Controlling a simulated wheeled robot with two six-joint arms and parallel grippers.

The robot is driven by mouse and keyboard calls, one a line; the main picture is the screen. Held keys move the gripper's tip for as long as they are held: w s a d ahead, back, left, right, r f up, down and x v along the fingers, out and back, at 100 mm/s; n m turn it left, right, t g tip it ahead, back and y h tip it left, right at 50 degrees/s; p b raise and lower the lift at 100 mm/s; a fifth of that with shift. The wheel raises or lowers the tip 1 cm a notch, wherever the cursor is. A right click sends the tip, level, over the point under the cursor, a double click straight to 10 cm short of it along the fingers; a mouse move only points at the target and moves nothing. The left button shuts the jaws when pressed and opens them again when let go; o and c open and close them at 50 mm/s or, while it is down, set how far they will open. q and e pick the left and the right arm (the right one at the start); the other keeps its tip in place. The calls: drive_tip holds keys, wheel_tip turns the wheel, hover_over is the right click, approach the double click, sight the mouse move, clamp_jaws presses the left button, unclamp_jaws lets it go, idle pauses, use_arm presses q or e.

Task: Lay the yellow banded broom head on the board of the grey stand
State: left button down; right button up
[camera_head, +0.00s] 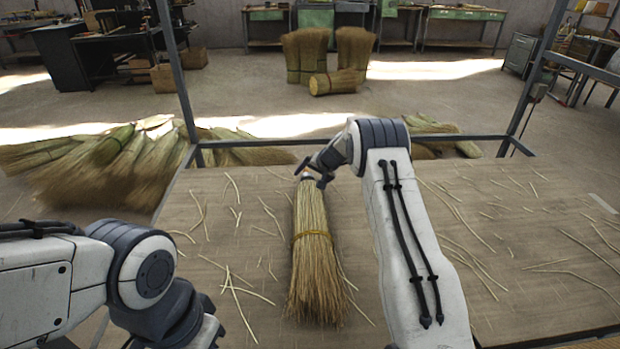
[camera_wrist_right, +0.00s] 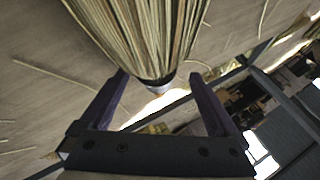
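The yellow banded broom head (camera_head: 314,266) lies on the straw-strewn wooden board (camera_head: 500,260), its bristles toward me and its narrow pale end away. A yellow band (camera_head: 313,234) goes round its middle. My right gripper (camera_head: 311,176) is at the narrow end. In the right wrist view the fingers (camera_wrist_right: 158,80) are spread apart, with the broom head (camera_wrist_right: 140,35) ahead and its narrow end in line with the gap; no finger clearly touches it. My left arm is at the lower left; its fingers are out of view. I cannot make out a separate grey stand.
A grey metal frame (camera_head: 184,75) rises at the board's far side. Loose straws (camera_head: 235,290) lie over the board. Heaps of broom straw (camera_head: 110,160) lie on the floor beyond, with upright bundles (camera_head: 306,52) farther back.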

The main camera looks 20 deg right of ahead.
drive_tip(key=v, duration=1.2)
drive_tip(key=s+a+r+n+g+y, duration=0.1)
drive_tip(key=s+a+r+n+g, duration=0.15)
drive_tip(key=s+a, duration=0.8)
drive_tip(key=s+a+r+n+g+y, duration=0.15)
drive_tip(key=s+a+r+n, duration=0.4)
drive_tip(key=a, duration=0.85)
drive_tip(key=s+a+n+g+h, duration=0.1)
drive_tip(key=s+a, duration=0.1)
drive_tip(key=s, duration=0.6)
drive_tip(key=s+a+n+g+h, duration=0.1)
drive_tip(key=s+a+n, duration=0.15)
drive_tip(key=s, duration=0.55)
drive_tip(key=s+d+f+n+g+h, duration=0.1)
drive_tip(key=s+d+f+n+h, duration=0.1)
drive_tip(key=s, duration=1.2)
drive_tip(key=shift+d+n, duration=0.45)
drive_tip(key=shift+d, duration=0.05)
drive_tip(key=shift+p, duration=0.3)
